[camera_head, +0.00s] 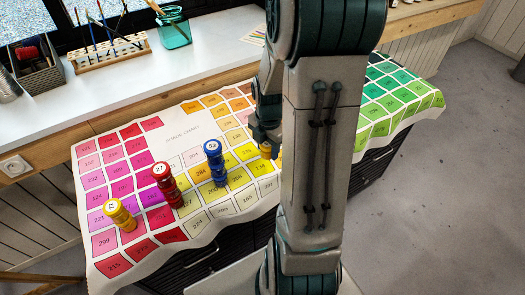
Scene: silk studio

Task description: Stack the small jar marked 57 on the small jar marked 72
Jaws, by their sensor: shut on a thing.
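My gripper (266,143) points down over the right middle of the colour chart. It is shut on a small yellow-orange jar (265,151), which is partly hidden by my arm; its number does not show. A yellow jar (113,206) with a white-labelled lid stands at the chart's left; its number is too small to read surely, perhaps 72. It seems to stand on another yellow piece. A red stack (163,172) has a top that looks like 27. A blue stack (212,148) has a top number I cannot read surely.
The chart cloth (180,139) with numbered coloured squares covers the table. My arm hides part of its right side. Behind is a white sill with a brush rack (110,53), a teal glass (174,30) and a dark basket (38,66). The chart's upper middle is clear.

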